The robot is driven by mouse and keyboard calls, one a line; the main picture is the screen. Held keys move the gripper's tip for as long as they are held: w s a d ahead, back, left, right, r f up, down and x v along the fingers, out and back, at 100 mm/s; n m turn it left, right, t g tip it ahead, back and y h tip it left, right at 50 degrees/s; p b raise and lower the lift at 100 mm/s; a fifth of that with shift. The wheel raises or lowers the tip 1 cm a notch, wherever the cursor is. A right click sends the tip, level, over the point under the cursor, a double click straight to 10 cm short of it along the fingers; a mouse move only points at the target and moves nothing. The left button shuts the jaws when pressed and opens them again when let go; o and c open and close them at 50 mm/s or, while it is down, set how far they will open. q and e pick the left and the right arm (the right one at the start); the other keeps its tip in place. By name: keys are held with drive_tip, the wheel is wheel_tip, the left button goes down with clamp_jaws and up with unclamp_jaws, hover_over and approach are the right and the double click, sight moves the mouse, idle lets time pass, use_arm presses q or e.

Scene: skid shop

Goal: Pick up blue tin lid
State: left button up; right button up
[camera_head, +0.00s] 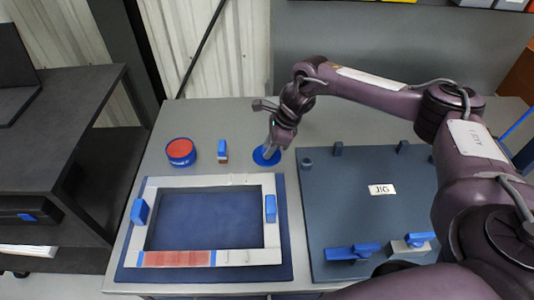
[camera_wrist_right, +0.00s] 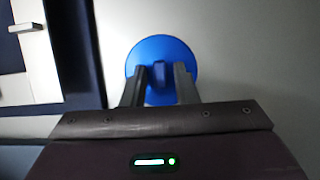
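The blue tin lid (camera_head: 260,159) lies flat on the grey bench behind the blue mat, a round disc partly hidden by my right gripper. In the right wrist view the lid (camera_wrist_right: 158,46) has a small blue knob (camera_wrist_right: 159,73) at its middle. My right gripper (camera_head: 269,149) points down at the lid. In the wrist view its two dark fingers (camera_wrist_right: 160,80) are apart, one on each side of the knob, with a gap showing to each side. My left gripper is in neither view.
A blue tin with a red top (camera_head: 180,152) and a small blue-and-orange item (camera_head: 222,151) stand left of the lid. A light frame (camera_head: 208,180) lies on the blue mat in front. A dark jig board (camera_head: 330,220) with blue clamps is at the right.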

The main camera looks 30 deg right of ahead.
clamp_jaws()
drive_tip(key=shift+r, duration=0.15)
